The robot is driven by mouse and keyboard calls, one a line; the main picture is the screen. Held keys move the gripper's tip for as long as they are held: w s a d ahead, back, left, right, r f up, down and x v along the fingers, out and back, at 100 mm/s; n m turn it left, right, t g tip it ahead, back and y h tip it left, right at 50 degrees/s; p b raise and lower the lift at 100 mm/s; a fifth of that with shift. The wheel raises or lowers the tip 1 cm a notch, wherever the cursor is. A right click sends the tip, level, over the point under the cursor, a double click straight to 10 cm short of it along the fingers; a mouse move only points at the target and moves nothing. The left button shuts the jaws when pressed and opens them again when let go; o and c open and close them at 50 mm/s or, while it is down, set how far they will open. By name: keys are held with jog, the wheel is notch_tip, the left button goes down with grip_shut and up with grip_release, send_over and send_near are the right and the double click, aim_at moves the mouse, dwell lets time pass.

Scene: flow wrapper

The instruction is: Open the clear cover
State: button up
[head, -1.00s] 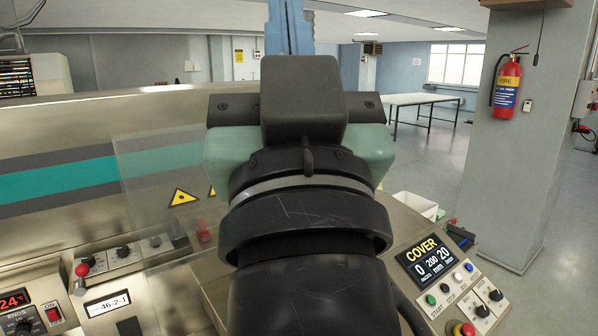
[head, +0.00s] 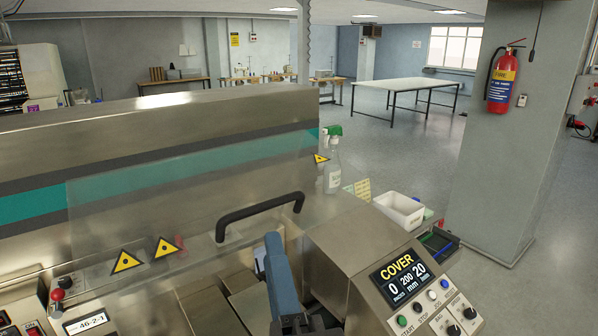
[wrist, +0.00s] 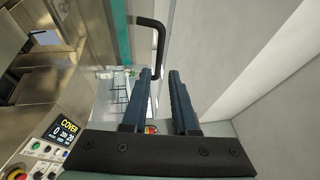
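The clear cover (head: 160,200) is a see-through panel with yellow warning triangles, in front of the steel machine in the head view. Its black bar handle (head: 258,213) runs along its front right part. The handle also shows in the wrist view (wrist: 159,42), beyond my fingertips. My gripper (wrist: 160,74) is open, with a clear gap between its two blue fingers and nothing between them. In the head view one blue finger (head: 282,275) points up just below the handle, apparently apart from it. The other finger is mostly hidden there.
A control panel with a display (head: 401,277) reading COVER stands to the right of my gripper. A spray bottle (head: 332,170), a white bin (head: 399,210) and a dark tray (head: 439,243) are behind it. A pillar (head: 513,140) stands at the right.

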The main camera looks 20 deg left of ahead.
aim_at(262, 208)
jog(key=p+x, duration=0.2)
jog(key=x, duration=0.9)
jog(key=shift+w+a+r, duration=0.1)
jog(key=shift+a, duration=0.1)
jog(key=shift+p+x, duration=0.4)
jog(key=shift+x, duration=0.4)
grip_shut()
jog(key=shift+f, duration=0.2)
